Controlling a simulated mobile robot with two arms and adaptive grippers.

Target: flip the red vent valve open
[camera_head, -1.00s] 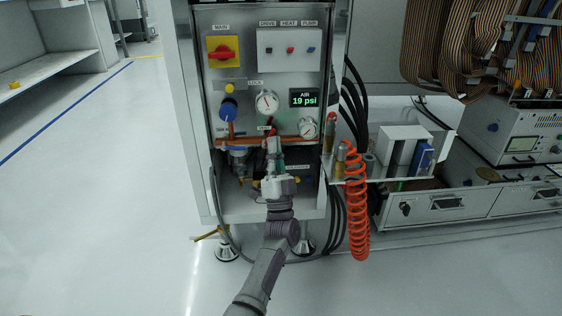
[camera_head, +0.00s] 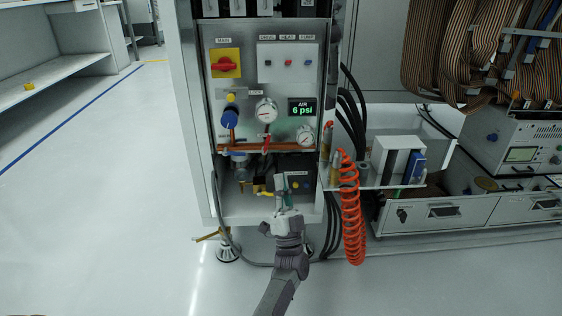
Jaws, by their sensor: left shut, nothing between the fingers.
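The red vent valve (camera_head: 266,143) is a small red lever on the copper pipe (camera_head: 240,149), below the round white gauge (camera_head: 267,111). Its lever looks roughly upright across the pipe, but it is too small to tell its exact angle. My left gripper (camera_head: 283,181) is shut and empty, below and slightly right of the valve and apart from it, in front of the lower bay. The air display (camera_head: 302,107) reads 6 psi. My right gripper is not in view.
A blue knob (camera_head: 229,118) and a smaller gauge (camera_head: 304,135) flank the valve. A red-and-yellow main switch (camera_head: 225,63) is above. An orange coiled hose (camera_head: 351,210) hangs at the right, beside a shelf (camera_head: 400,180). The floor at left is open.

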